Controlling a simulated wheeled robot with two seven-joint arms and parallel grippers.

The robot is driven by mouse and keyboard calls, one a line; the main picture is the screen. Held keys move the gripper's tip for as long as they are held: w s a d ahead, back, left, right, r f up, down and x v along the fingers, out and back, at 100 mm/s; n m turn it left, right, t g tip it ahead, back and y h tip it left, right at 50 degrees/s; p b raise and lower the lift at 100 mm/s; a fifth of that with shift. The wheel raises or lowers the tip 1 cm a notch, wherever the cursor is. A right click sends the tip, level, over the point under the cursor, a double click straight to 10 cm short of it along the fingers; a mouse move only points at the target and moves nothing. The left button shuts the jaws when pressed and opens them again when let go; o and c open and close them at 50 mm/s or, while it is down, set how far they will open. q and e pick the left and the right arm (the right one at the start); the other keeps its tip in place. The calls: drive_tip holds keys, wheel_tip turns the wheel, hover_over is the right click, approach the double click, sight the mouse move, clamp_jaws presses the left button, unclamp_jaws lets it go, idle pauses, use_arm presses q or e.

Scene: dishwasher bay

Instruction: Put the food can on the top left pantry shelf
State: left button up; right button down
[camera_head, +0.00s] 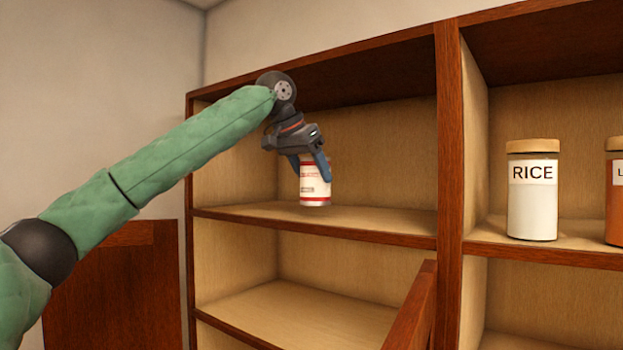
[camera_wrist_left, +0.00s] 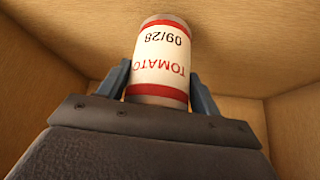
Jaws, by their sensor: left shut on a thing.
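The food can (camera_head: 315,182) is white with red bands, and its label reads "TOMATO" and "09/28" in the left wrist view (camera_wrist_left: 160,62). My left gripper (camera_head: 311,168) is shut on it, with blue fingers on either side of the can. The can hangs upright in the opening of the top left pantry shelf (camera_head: 380,222), near its front edge. Whether its bottom touches the shelf board is hard to tell. In the left wrist view the fingers (camera_wrist_left: 160,85) flank the can. My right gripper is not in view.
A wooden divider (camera_head: 450,130) separates the top left compartment from the right one. A rice jar (camera_head: 533,195) and a partly seen orange jar (camera_head: 614,205) stand to the right. The top left shelf is otherwise clear. Open cabinet doors (camera_head: 115,290) show below.

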sight(312, 184)
use_arm(q)
drive_tip(key=shift+d+f+p, duration=0.2)
drive_tip(key=shift+f+p, duration=0.4)
drive_tip(key=shift+f, duration=0.25)
drive_tip(key=shift+s+a+f, duration=0.1)
drive_tip(key=shift+a+f, duration=0.1)
drive_tip(key=shift+f, duration=0.3)
drive_tip(key=shift+f, duration=0.1)
drive_tip(key=o, duration=0.9)
drive_tip(key=shift+d+f, duration=0.1)
drive_tip(key=shift+d, duration=0.05)
drive_tip(key=o, duration=0.4)
